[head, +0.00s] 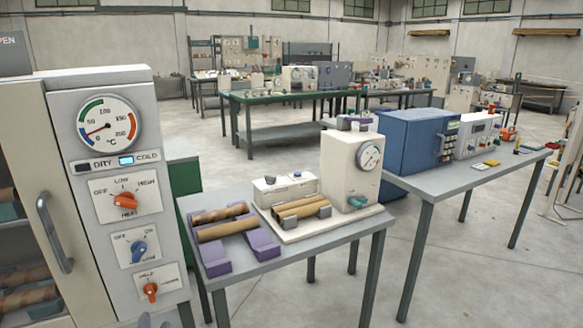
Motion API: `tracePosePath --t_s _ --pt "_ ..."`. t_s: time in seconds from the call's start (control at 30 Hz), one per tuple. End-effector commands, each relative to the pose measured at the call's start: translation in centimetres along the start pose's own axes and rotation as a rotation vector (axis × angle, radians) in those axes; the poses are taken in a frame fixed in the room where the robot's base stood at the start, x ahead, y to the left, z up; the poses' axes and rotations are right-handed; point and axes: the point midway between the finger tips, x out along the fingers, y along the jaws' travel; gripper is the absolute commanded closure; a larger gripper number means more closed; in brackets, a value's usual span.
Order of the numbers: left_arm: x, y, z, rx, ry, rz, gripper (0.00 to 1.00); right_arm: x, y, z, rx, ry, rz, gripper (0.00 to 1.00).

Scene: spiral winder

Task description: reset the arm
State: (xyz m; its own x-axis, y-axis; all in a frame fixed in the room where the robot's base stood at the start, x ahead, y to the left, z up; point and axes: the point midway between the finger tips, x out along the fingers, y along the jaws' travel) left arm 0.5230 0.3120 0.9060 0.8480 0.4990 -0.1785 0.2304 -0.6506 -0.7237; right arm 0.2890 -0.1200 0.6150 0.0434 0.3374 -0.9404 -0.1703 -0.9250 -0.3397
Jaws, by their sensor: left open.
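Only the tips of my left gripper (154,321) show, at the bottom edge of the head view, below the oven's control panel. Its fingers are apart with nothing seen between them. The rest of my left arm is out of the frame. My right gripper is not in view. The spiral winder (345,170), a cream machine with a round gauge and a teal knob, stands on the small grey table (290,252). Tan tubes (301,208) lie in front of its low box. Two more brown tubes (227,230) rest on a purple cradle (217,267).
A tall oven (115,180) with a dial, knobs and a door handle (56,232) fills the left; tubes show inside. A second grey table (425,186) at right holds a blue box (415,140). Open floor lies between the tables and the far benches.

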Motion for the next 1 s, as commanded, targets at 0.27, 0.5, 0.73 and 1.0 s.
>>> tracePosePath --t_s 0.27,0.5,0.73,1.0 --pt "-8.5 18.6 10.8 -0.143 -0.317 0.713 0.57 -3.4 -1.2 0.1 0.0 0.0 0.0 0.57" --pt "-22.0 25.5 16.3 -0.44 -0.862 1.117 0.57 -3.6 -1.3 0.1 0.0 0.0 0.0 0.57" --pt "-25.0 25.4 17.0 -0.586 -1.124 1.096 0.57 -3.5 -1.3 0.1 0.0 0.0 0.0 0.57" --pt "-24.9 25.4 17.0 -0.6 -1.131 1.085 0.57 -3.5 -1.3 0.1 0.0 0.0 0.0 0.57"
